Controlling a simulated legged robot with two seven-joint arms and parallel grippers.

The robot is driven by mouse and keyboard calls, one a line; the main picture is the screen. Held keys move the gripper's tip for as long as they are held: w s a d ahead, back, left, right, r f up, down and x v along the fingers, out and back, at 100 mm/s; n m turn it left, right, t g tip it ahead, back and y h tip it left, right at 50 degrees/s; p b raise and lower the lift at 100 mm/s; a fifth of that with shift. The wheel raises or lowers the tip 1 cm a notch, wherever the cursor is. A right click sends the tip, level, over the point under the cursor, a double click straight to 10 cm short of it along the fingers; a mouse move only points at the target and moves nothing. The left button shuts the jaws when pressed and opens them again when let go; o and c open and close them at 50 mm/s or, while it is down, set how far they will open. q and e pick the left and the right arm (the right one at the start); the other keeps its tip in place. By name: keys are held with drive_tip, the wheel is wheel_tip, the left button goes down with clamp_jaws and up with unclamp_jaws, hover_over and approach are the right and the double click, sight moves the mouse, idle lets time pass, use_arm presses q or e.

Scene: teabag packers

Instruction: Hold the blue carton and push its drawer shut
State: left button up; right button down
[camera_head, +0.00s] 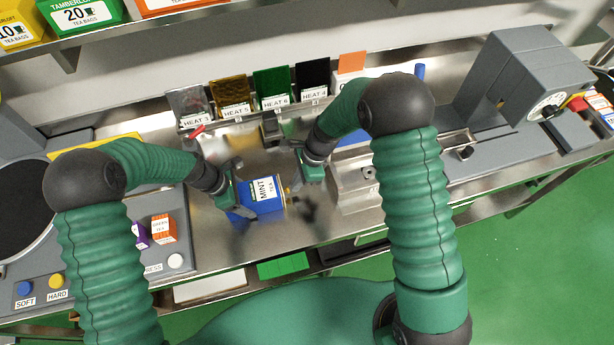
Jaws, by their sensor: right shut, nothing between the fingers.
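The blue carton (269,206) with a white MINT TEA label lies on the steel worktop near the middle of the view. My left gripper (232,202) is at the carton's left end and covers part of it; its fingertips are too hidden to tell whether they are shut on it. A small yellowish piece (288,190) shows at the carton's right end; how far the drawer stands out cannot be made out. My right gripper (297,184) is shut and empty, just right of the carton, close to that end. Whether it touches cannot be told.
A rack (255,118) with several coloured HEAT cards stands behind. A steel block (352,188) is right of my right gripper. An orange box (163,228) and a purple box stand left, near a button panel. The worktop's front edge (300,247) is close in front of the carton.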

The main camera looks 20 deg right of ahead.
drive_tip(key=shift+a, duration=0.1)
drive_tip(key=shift+a, duration=0.75)
use_arm(q)
drive_tip(key=shift+d, duration=0.1)
use_arm(e)
drive_tip(key=shift+a, duration=0.15)
use_arm(q)
drive_tip(key=shift+s+d, duration=0.1)
use_arm(e)
drive_tip(key=shift+a, duration=0.1)
drive_tip(key=d, duration=0.4)
drive_tip(key=shift+d+r, duration=0.1)
use_arm(q)
drive_tip(key=shift+a, duration=0.2)
drive_tip(key=o, duration=1.6)
use_arm(e)
drive_tip(key=v, duration=1)
drive_tip(key=shift+d, duration=0.35)
drive_tip(key=shift+w, duration=0.15)
